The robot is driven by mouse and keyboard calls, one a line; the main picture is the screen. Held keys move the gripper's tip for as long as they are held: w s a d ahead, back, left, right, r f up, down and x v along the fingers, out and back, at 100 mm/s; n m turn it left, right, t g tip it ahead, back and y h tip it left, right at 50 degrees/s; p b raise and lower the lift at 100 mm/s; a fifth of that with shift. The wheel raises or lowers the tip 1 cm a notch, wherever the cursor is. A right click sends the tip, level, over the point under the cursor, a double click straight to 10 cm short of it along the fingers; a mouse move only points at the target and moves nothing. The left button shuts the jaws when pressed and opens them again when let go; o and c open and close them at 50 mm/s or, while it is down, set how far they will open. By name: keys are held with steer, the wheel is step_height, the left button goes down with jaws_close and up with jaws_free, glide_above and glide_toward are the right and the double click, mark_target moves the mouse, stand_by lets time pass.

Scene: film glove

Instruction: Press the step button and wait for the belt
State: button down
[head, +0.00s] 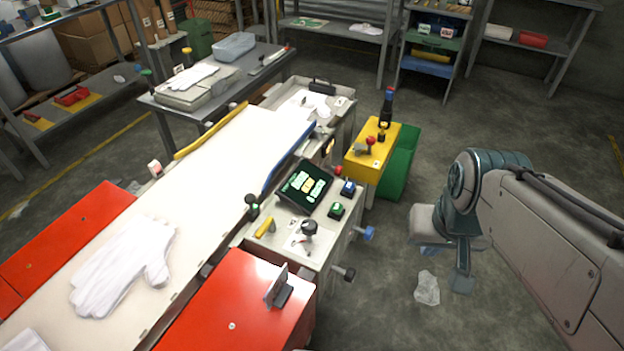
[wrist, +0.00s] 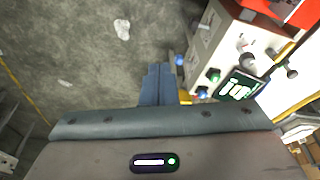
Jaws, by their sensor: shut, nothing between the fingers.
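The control panel (head: 290,250) stands beside the belt and carries a dark screen (head: 306,187), a green button (head: 337,209) and a blue button (head: 348,187). The lettering on the buttons is too small to read, so I cannot tell which is the step button. The white belt (head: 225,155) runs diagonally and bears a white glove (head: 125,268). My gripper (head: 461,282) is shut and empty, over the floor to the right of the panel and apart from it. In the wrist view its closed fingers (wrist: 157,84) point toward the floor, with the green button (wrist: 214,76) to their right.
A yellow box (head: 362,168) with a red knob and a green bin (head: 402,165) stand behind the panel's right side. Red covers (head: 235,305) flank the belt. Black and blue knobs (head: 369,233) jut from the panel's side. A crumpled clear scrap (head: 427,288) lies on the open floor.

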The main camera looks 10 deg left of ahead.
steer(key=shift+a, duration=0.15)
steer(key=w+a+f+m+y+p, duration=0.1)
steer(key=w+a+m+y+p, duration=0.45)
steer(key=w+a, duration=0.75)
steer(key=w+a+f+m+t+y+p, duration=0.1)
steer(key=w+f+m+t, duration=0.1)
steer(key=w+f+m, duration=0.6)
steer(key=w+m, duration=0.3)
steer(key=shift+w+a+f+t+y, duration=0.15)
steer(key=shift+w+a+t+y, duration=0.15)
steer(key=shift+a+t+y, duration=0.1)
